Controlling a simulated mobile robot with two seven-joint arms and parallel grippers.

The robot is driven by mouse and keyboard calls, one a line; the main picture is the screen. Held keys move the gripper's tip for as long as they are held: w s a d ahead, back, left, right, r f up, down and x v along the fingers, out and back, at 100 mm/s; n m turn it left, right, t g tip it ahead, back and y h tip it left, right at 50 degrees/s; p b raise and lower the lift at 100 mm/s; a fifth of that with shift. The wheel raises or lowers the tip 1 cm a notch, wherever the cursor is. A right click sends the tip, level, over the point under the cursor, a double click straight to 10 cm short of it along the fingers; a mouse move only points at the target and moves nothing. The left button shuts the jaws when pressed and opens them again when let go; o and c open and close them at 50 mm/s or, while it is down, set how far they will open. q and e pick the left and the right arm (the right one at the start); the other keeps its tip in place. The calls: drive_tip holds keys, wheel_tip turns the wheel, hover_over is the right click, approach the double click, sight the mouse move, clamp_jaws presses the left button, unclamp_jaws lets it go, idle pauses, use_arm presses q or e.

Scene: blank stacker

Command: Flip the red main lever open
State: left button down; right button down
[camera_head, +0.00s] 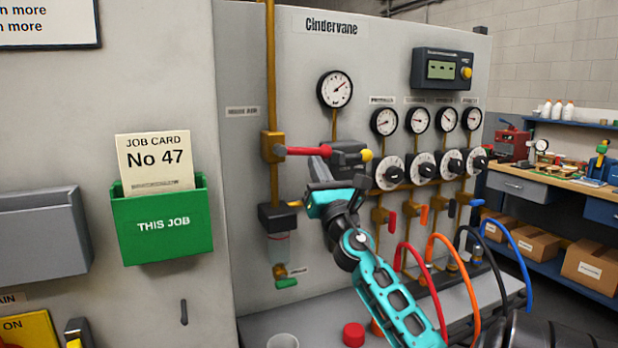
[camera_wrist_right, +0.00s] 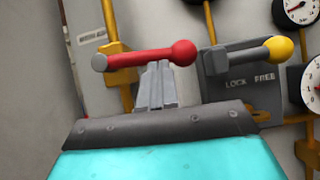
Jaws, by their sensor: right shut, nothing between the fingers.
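The red main lever (camera_head: 306,151) lies roughly horizontal in the head view, running right from a brass valve body (camera_head: 272,146) on the vertical pipe. Its ball end points right, and it also shows in the right wrist view (camera_wrist_right: 150,57). My right gripper (camera_head: 316,164) is shut and empty, with its tips just under the lever near the ball end. In the right wrist view the shut fingers (camera_wrist_right: 157,80) reach up to the lever's underside; I cannot tell whether they touch it. My left gripper is not in view.
A yellow-knobbed lever (camera_wrist_right: 262,49) on a grey block marked LOCK and FREE sits just right of the red lever. Several gauges, dials (camera_head: 388,172) and coloured hoses are further right. A green job-card holder (camera_head: 163,250) hangs left.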

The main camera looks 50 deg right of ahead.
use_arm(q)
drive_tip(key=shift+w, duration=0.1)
use_arm(e)
drive_tip(key=shift+s+d+r+n+t+y, duration=0.2)
drive_tip(key=shift+r+n+t+y, duration=0.2)
drive_tip(key=shift+n+y, duration=0.5)
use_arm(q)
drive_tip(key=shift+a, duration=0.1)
